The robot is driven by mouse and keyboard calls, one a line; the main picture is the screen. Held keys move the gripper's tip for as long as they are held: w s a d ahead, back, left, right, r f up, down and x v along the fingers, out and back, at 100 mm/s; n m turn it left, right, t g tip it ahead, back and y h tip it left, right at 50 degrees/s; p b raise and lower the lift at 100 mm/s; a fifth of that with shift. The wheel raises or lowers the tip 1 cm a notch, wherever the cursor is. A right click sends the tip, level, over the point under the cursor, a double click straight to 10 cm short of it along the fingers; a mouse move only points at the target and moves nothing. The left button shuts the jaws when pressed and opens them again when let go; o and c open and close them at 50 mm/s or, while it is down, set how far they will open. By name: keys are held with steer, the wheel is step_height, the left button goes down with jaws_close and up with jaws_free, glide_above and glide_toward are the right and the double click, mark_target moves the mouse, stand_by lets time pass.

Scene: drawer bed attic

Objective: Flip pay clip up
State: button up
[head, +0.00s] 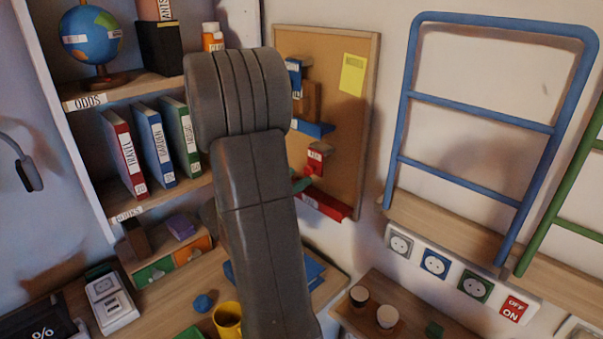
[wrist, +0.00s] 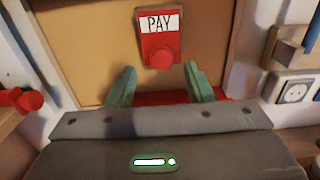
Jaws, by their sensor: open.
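The pay clip (wrist: 147,43) is a red block with a white PAY label and a round red knob at its lower part. In the wrist view it is at the top middle, on the cork board (wrist: 90,50). My gripper (wrist: 159,72) is open, with one green finger on each side below the knob and nothing between them. I cannot tell whether the fingers touch the clip. In the head view the red clip (head: 316,160) shows just right of my arm. A bit of green finger (head: 302,184) shows below it; the rest of the gripper is hidden.
A red ledge (head: 327,206) runs along the board's bottom. A blue clip piece (head: 314,128) and a brown block are above the pay clip. A yellow note (head: 353,75) hangs to the right. A shelf with binders (head: 153,145) stands left. A desk lies below.

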mark_target(311, 164)
steer(key=shift+x, duration=1.35)
steer(key=shift+s+d, duration=0.1)
steer(key=shift+s, duration=0.05)
steer(key=c, duration=1)
steer(key=shift+r, duration=0.1)
steer(key=shift+r+p, duration=0.1)
steer(key=shift+p, duration=0.3)
